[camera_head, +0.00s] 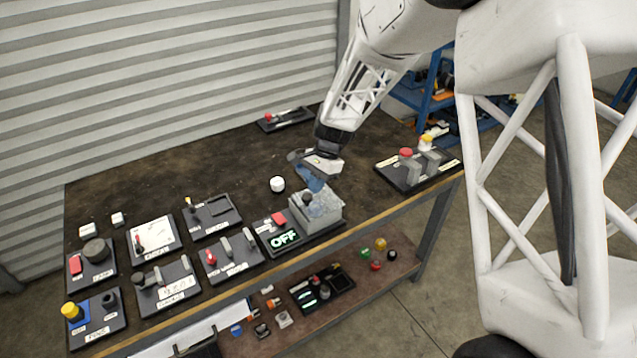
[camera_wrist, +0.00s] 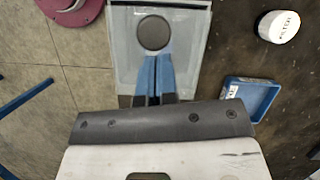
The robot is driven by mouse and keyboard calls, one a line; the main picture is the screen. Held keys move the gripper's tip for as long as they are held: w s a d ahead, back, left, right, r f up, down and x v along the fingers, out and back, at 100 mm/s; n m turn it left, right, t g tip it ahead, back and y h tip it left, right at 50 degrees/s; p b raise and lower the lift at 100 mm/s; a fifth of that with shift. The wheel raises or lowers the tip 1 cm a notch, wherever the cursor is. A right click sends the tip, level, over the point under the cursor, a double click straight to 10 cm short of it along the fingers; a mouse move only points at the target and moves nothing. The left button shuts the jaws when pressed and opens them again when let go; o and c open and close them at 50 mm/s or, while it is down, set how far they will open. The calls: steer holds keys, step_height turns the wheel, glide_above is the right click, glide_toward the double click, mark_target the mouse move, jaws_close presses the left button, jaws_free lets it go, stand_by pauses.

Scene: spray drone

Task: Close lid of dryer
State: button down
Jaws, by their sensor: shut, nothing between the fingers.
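The dryer (camera_head: 329,222) is a grey box on a dark base at the table's front edge, with a red switch (camera_head: 279,218) and a lit display reading OFF (camera_head: 284,239). Its clear lid (camera_wrist: 190,62) shows in the wrist view as a see-through pane with a dark round part (camera_wrist: 154,33) at its middle. My gripper (camera_head: 316,187) is directly above the dryer, pointing down. Its blue fingers (camera_wrist: 158,72) are together and empty, over the near part of the pane. I cannot tell whether they touch the lid, or whether the lid is fully down.
A white round cap (camera_head: 277,184) stands left of the dryer, and a blue tray (camera_wrist: 253,97) lies beside my gripper. A board with red and yellow knobs (camera_head: 410,170) is to the right. Several other boards fill the left front. The table's back middle (camera_head: 190,170) is clear.

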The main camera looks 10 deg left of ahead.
steer(key=shift+s+a, duration=0.8)
steer(key=shift+s, duration=0.25)
steer(key=shift+s+f, duration=0.1)
steer(key=shift+f, duration=0.05)
steer(key=shift+w+d, duration=0.25)
steer(key=shift+w, duration=0.2)
steer(key=w+d, duration=0.1)
steer(key=w, duration=0.1)
steer(key=shift+w+d, duration=0.35)
steer(key=shift+w, duration=0.05)
steer(key=v, duration=1)
steer(key=shift+r, duration=0.35)
steer(key=shift+w, duration=0.1)
